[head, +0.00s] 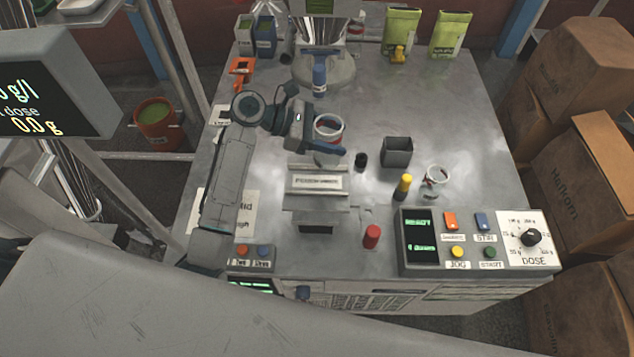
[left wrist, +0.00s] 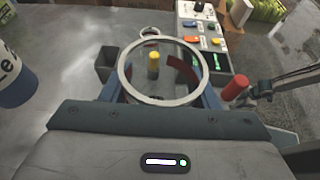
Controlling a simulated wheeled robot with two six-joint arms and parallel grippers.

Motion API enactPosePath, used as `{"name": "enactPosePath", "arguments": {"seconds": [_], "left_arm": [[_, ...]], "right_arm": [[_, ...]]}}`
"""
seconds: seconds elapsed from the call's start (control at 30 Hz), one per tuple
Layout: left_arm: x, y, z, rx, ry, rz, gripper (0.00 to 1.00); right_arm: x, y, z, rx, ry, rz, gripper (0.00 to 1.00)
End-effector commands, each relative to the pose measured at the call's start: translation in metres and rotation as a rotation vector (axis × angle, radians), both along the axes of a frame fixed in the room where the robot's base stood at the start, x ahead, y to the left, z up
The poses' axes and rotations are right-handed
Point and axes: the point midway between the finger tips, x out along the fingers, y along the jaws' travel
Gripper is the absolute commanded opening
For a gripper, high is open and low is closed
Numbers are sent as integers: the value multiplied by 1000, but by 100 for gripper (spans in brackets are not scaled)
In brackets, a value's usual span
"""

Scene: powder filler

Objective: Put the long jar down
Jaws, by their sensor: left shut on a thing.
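The long jar (head: 329,127) is clear, with a pale rim and a red band. My left gripper (head: 325,148) is shut around it, with a blue finger showing beside it in the head view. In the left wrist view the jar's round rim (left wrist: 122,72) sits between the blue fingers (left wrist: 163,100). The jar looks upright, behind the labelled grey block. Its base is largely hidden, so I cannot tell whether it touches the table. In the left wrist view a dark jointed arm, seemingly my right one, shows at the right edge; its jaws are unclear.
The grey table (head: 300,225) bears a small black cylinder (head: 361,160), a dark open box (head: 397,152), a yellow-topped cylinder (head: 403,186), another clear jar (head: 437,176), a red cylinder (head: 372,236) and a control panel (head: 480,240).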

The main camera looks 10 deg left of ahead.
Motion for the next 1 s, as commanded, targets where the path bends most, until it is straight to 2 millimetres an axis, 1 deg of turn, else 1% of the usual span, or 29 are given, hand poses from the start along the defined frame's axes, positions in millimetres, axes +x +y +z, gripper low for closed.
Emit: {"name": "enactPosePath", "arguments": {"seconds": [0.03, 0.1, 0.2, 0.3, 0.37, 0.47, 0.63, 0.7, 0.87, 1.0], "left_arm": [[-1, 2, 2, 2, -1, -95, 31], [-6, 5, 7, 0, -3, -218, 31], [-11, 11, 14, 0, -2, -346, 31], [-15, 17, 19, 0, -1, -423, 31], [-17, 18, 18, -1, 2, -447, 31], [-18, 20, 3, -2, 7, -463, 31], [-18, 19, -28, -1, 5, -462, 31], [-18, 19, -35, -1, 4, -462, 31], [-18, 19, -47, -1, 4, -461, 31], [-18, 19, -67, -1, 5, -459, 31]], "right_arm": [[3, 0, -2, 0, -2, 0, 36], [6, 1, -2, 0, -2, 1, 36], [10, 1, -2, 0, -3, 1, 36], [12, 1, -1, 0, -3, 1, 36], [12, 1, -1, 0, -3, 1, 36], [14, 1, 0, 0, -3, 1, 36], [16, 1, 1, 0, -5, 2, 36], [17, 2, 2, 0, -5, 2, 36], [18, 2, 2, 0, -5, 2, 36], [20, 2, 3, 0, -4, 2, 36]]}}
